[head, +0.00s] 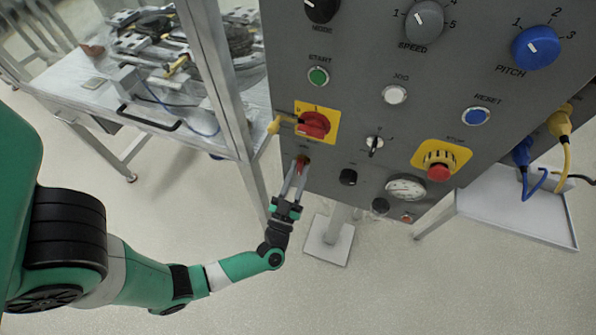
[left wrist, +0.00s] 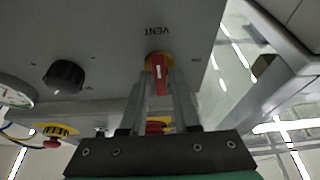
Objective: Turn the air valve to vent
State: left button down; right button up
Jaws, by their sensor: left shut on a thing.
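The air valve (head: 304,160) is low on the left side of the grey panel, with a small red handle on a yellow-orange base. It also shows in the left wrist view (left wrist: 158,68), close to the printed word VENT, which appears upside down there. My left gripper (head: 299,168) reaches up to the valve from below. Its two fingers are shut on the red handle, one on each side, as the left wrist view shows. My right gripper is not in view.
Just above the valve is a red rotary switch (head: 314,124) on a yellow plate, with a yellow padlock (head: 275,125) at its left. A black knob (head: 348,177), a gauge (head: 406,188) and an emergency stop (head: 439,171) lie to the right. A metal cart (head: 150,115) stands left.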

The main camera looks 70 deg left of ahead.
pick_arm(q)
jog(key=c, duration=0.8)
grip_release()
jog(key=shift+s+d+f, duration=0.2)
jog(key=shift+d, duration=0.2)
jog(key=v, duration=1)
jog(key=shift+s+d+p, duration=0.25)
jog(key=shift+p, duration=0.15)
